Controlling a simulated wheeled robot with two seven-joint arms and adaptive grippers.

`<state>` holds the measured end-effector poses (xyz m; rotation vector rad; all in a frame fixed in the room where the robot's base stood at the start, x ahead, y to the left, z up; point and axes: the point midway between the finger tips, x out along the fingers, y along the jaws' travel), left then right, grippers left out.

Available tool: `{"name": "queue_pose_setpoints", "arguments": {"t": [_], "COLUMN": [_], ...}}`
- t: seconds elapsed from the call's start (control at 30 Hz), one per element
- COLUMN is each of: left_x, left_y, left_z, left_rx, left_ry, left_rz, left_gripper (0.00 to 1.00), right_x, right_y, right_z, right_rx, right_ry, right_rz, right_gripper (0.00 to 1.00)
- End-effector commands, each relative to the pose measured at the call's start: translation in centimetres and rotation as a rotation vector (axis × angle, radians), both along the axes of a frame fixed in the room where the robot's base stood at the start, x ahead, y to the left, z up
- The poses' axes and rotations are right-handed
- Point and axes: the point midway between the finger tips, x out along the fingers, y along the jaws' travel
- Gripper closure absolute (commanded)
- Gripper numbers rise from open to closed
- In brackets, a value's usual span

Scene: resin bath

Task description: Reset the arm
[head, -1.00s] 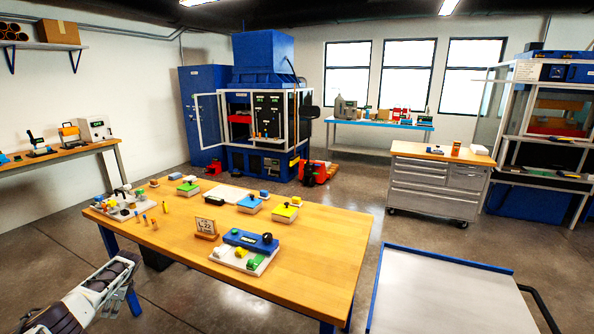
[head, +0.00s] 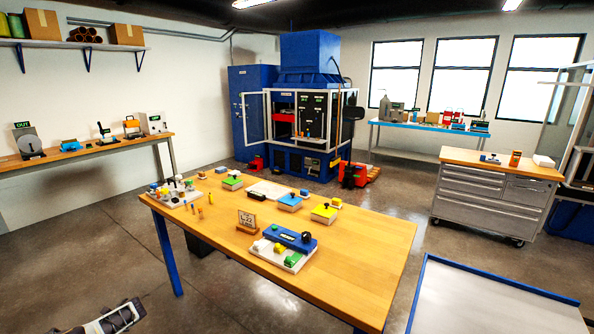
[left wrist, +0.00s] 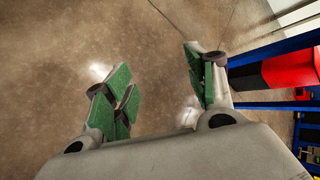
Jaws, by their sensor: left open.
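My left gripper (left wrist: 160,88) fills the lower part of the left wrist view. Its two green-padded fingers are spread apart with nothing between them, over bare floor. My right gripper is in neither view.
A wooden table (head: 350,262) with colored blocks, a small sign (head: 247,221) and a blue-topped fixture (head: 290,238) stands ahead. A grey-topped cart (head: 480,300) is at the lower right. A blue machine (head: 310,60) stands behind.

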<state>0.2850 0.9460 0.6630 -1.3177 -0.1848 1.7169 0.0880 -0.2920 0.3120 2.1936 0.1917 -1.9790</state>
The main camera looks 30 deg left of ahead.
Motion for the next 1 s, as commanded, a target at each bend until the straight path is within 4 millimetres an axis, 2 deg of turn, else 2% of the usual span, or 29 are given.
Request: {"name": "queue_pose_setpoints", "arguments": {"t": [0.03,0.2,0.4,0.83,1.0], "left_x": [-1.1,-3.8,-6.6,-10.6,-11.3], "left_y": [0.2,0.6,0.8,0.6,-2.3], "left_z": [-0.5,-1.6,-2.6,-3.8,-6.9], "left_rx": [0.006,0.016,0.005,-0.039,-0.083], "left_ry": [-0.015,-0.088,-0.165,-0.253,-0.256], "left_rz": [-0.002,-0.006,-0.014,-0.019,0.001], "left_gripper": [0.44,0.44,0.44,0.44,0.44], "right_x": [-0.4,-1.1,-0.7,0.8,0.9], "right_y": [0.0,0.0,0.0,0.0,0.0], "right_z": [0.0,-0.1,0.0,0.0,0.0], "right_rx": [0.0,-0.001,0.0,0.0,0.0], "right_ry": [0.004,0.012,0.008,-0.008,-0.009], "right_rz": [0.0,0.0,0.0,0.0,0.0], "right_gripper": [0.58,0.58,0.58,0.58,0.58]}}
